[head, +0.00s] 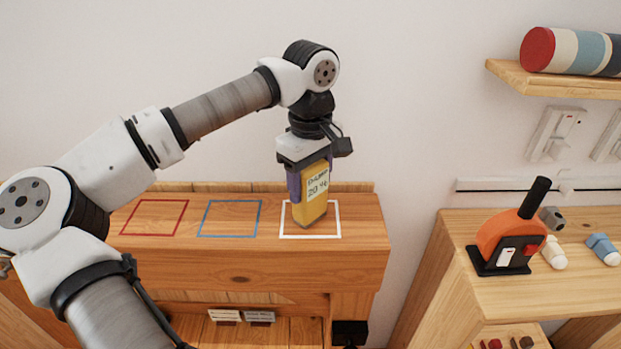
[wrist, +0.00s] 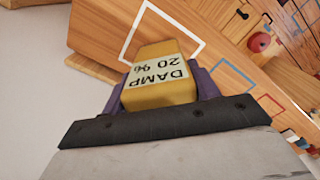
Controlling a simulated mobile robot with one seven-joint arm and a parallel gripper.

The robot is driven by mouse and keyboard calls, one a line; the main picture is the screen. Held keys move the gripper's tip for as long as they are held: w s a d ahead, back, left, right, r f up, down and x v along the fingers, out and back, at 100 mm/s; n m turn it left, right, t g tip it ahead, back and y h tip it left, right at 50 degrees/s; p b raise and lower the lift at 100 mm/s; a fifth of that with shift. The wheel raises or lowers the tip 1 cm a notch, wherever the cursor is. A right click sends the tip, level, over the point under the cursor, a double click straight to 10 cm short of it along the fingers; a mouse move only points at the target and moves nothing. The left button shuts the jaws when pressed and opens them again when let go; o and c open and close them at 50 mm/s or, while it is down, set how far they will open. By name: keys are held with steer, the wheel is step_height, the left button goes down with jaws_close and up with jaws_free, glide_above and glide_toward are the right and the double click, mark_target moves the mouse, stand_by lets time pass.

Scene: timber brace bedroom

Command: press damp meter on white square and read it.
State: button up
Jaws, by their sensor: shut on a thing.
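My gripper (head: 311,181) points down, its purple fingers shut on the yellow damp meter (head: 312,208). The meter's pale label reads "DAMP 20 %", clearest in the wrist view (wrist: 157,75), where it appears upside down. In the head view the meter's lower end sits inside the white square (head: 340,220), a painted outline at the right end of a wooden beam top. I cannot tell whether the tip touches the wood. In the wrist view the white square (wrist: 127,45) shows beyond the meter, partly hidden by it.
The beam top (head: 190,248) also bears a red square (head: 145,235) and a blue square (head: 230,236) to the left. On the right, a wooden bench (head: 520,290) holds an orange tool (head: 508,240) with a black handle. A wall shelf (head: 560,86) carries a striped roll (head: 575,52).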

steer(key=shift+r+p, duration=2.45)
steer(key=shift+r, duration=1.1)
steer(key=r+n, duration=0.1)
steer(key=r+n+b, duration=0.1)
steer(key=r, duration=0.1)
steer(key=w+r+n+b, duration=0.1)
steer(key=r+n, duration=0.1)
steer(key=shift+w+a, duration=0.1)
steer(key=shift+a, duration=0.2)
step_height(320, 180, up, 8)
steer(key=s+f+n+b, duration=0.1)
steer(key=n+b, duration=0.2)
steer(key=n, duration=0.2)
steer(key=f, duration=1.8)
steer(key=shift+d+f+p, duration=0.35)
steer(key=shift+f+p, duration=0.05)
steer(key=shift+f, duration=0.1)
